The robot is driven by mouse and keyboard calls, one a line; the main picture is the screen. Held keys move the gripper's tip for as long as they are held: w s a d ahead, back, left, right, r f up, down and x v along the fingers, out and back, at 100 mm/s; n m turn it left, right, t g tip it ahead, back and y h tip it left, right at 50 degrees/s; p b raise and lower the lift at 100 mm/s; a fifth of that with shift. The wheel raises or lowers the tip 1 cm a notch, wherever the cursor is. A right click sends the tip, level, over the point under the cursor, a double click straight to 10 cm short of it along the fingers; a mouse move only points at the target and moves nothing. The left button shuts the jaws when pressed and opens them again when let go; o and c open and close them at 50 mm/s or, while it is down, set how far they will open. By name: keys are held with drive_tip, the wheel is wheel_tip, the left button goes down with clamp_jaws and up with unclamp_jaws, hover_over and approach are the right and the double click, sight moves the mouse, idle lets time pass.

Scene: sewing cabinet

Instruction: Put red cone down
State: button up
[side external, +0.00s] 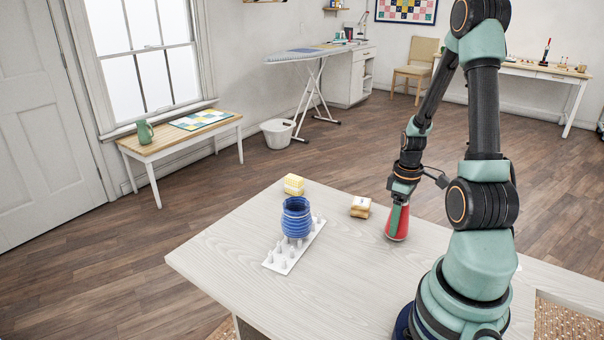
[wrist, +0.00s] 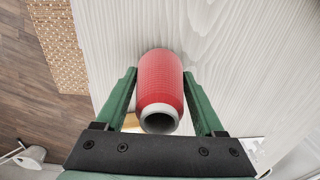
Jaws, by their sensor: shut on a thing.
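The red cone (side external: 399,227) is a spool of red thread with a pale end. In the side external view it is upright, low at the tabletop (side external: 340,262); I cannot tell whether its base touches the wood. My gripper (side external: 398,214) is shut on it from above. In the wrist view the red cone (wrist: 160,85) sits between the two green fingers of my gripper (wrist: 160,90), with its grey hollow end toward the camera. Part of the cone is hidden behind a finger in the side external view.
A blue ribbed spool (side external: 296,218) stands on a white pegged rack (side external: 283,258). The front middle of the table is clear.

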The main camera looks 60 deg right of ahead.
drive_tip(key=shift+f, duration=0.35)
drive_tip(key=o, duration=1.5)
drive_tip(key=shift+f, duration=0.15)
drive_tip(key=shift+o, duration=0.2)
wheel_tip(320, 180, up, 11)
drive_tip(key=w+a+r+t, duration=0.2)
drive_tip(key=w+a+r, duration=0.1)
drive_tip(key=a, duration=0.5)
drive_tip(key=w+a+r+t, duration=0.1)
drive_tip(key=w+a+r, duration=0.2)
drive_tip(key=a, duration=0.6)
drive_tip(key=w+a+r+t, duration=0.2)
drive_tip(key=w+a+r, duration=0.2)
drive_tip(key=a+r, duration=0.2)
drive_tip(key=a, duration=0.2)
drive_tip(key=shift+a+r+t, duration=0.15)
drive_tip(key=shift+a+t, duration=0.15)
